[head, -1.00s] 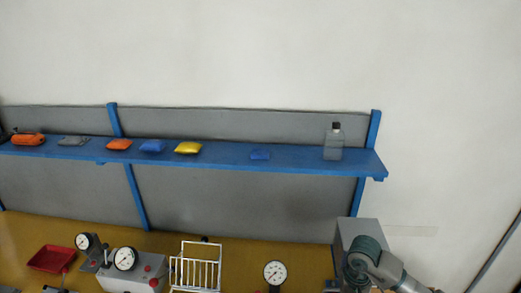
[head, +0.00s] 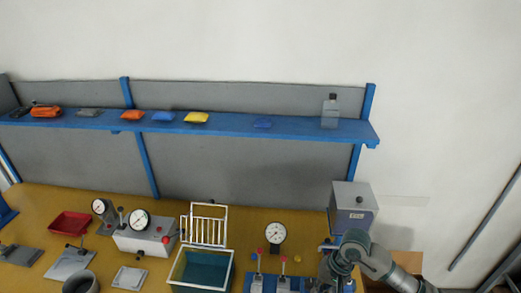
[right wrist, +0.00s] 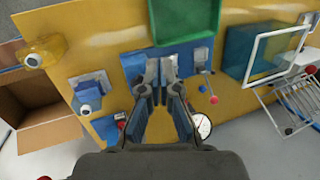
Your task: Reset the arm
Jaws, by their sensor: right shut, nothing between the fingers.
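My right arm comes in at the lower right of the head view, and its gripper (head: 322,282) is near the bottom edge, partly cut off and hard to make out. In the right wrist view my right gripper (right wrist: 162,70) has its fingertips together with nothing between them. The fingertips are over a blue fixture plate (right wrist: 136,66) with grey blocks on the mustard bench (right wrist: 108,38). Whether they touch the plate cannot be told. My left gripper is not in view.
A green tray (right wrist: 187,22) lies beyond the fingertips. A gauge (head: 276,232), white rack (head: 208,211), teal bin (head: 203,270) and grey box (head: 351,208) stand on the bench. A cardboard box (right wrist: 38,112) is beyond its edge. A blue shelf (head: 290,127) spans the wall.

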